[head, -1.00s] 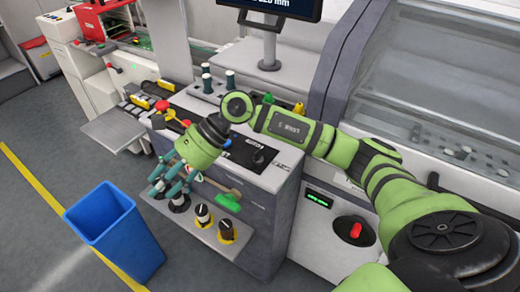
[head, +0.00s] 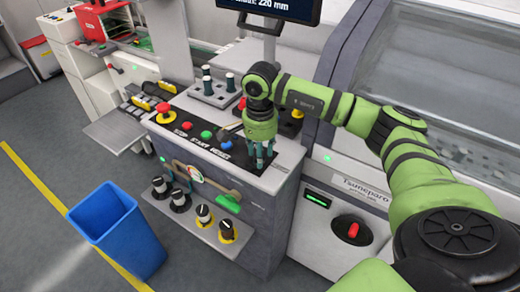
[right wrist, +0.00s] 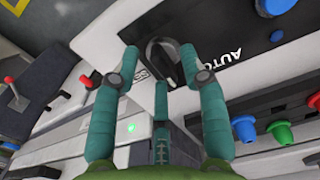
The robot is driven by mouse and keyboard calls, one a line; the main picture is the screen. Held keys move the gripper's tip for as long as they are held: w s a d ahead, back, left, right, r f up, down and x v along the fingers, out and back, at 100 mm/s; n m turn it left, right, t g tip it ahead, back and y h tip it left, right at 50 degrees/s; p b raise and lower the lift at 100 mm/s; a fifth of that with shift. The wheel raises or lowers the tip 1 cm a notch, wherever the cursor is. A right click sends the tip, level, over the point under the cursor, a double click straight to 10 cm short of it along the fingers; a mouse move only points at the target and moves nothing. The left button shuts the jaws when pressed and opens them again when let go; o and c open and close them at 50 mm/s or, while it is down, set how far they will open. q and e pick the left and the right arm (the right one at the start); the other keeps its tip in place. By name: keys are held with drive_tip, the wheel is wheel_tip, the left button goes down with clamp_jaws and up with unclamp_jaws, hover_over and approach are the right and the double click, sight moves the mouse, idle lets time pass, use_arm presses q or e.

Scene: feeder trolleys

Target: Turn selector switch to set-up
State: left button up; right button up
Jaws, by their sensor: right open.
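The selector switch (right wrist: 158,58) is a dark knob on a black label plate in the right wrist view. White "AUTO" lettering (right wrist: 222,57) stands right of it, upside down; lettering at its left is partly hidden by a finger. My right gripper (right wrist: 158,62) is open, with its teal fingertips around the knob; I cannot tell whether they touch it. In the head view the right gripper (head: 262,158) points down over the right end of the console top (head: 275,178) and hides the knob. My left gripper is not in view.
A red mushroom button (head: 165,112) and red, green and blue push buttons (head: 206,134) line the console left of the gripper. A blue bin (head: 118,230) stands on the floor at left.

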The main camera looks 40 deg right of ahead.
drive_tip(key=shift+f, duration=0.25)
clamp_jaws()
drive_tip(key=shift+a+f+m+b, duration=0.1)
drive_tip(key=shift+m+b, duration=0.8)
drive_tip(key=shift+m, duration=0.4)
drive_tip(key=m+b, duration=0.1)
drive_tip(key=m, duration=0.1)
drive_tip(key=shift+a+m, duration=0.1)
drive_tip(key=shift+m, duration=0.3)
drive_tip(key=m+b, duration=0.1)
drive_tip(key=m, duration=0.2)
drive_tip(key=shift+w+a+m+b, duration=0.1)
drive_tip(key=shift+m+b, duration=0.5)
drive_tip(key=shift+m, duration=1.2)
